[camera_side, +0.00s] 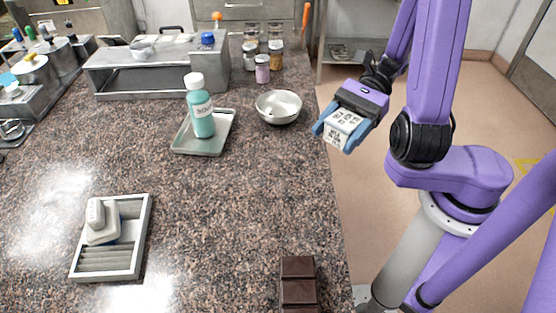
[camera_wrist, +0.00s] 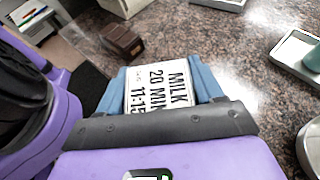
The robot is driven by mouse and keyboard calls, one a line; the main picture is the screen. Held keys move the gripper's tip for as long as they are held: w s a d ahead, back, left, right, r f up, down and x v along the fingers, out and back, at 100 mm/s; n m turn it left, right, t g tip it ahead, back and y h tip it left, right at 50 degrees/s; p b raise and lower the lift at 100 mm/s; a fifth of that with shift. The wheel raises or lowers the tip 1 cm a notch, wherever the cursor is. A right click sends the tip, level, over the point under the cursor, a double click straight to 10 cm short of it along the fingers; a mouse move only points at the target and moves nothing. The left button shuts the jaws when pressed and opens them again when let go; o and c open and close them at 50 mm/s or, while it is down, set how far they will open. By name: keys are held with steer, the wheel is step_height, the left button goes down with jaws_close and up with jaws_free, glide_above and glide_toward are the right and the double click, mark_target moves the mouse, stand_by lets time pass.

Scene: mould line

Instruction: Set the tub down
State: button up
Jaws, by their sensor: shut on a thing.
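A white tub with a printed label reading "MILK 20 MIN" (camera_wrist: 160,88) is between the blue fingers of my gripper. In the side view my gripper (camera_side: 340,128) is shut on the tub (camera_side: 343,131) and holds it in the air, tilted, by the right edge of the counter. The granite counter (camera_side: 215,210) lies to the left of and below it. The tub's underside is hidden in both views.
A metal bowl (camera_side: 279,107) stands close to the left of my gripper. A teal bottle (camera_side: 202,118) stands on a grey-green tray (camera_side: 185,145). A light divided tray (camera_side: 143,235) and a dark brown block (camera_side: 298,283) are nearer the front. The middle of the counter is clear.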

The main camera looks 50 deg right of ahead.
steer(key=shift+w+a+f, duration=1.4)
steer(key=shift+w+f, duration=0.3)
steer(key=shift+w, duration=1.9)
glide_above(276, 168)
steer(key=f, duration=0.5)
steer(key=shift+s+f, duration=0.25)
steer(key=shift+f, duration=0.1)
steer(key=shift+w+a+f, duration=0.1)
steer(key=shift+w+f, duration=0.1)
steer(key=shift+f, duration=1.5)
steer(key=shift+f, duration=0.1)
steer(key=o, duration=1.1)
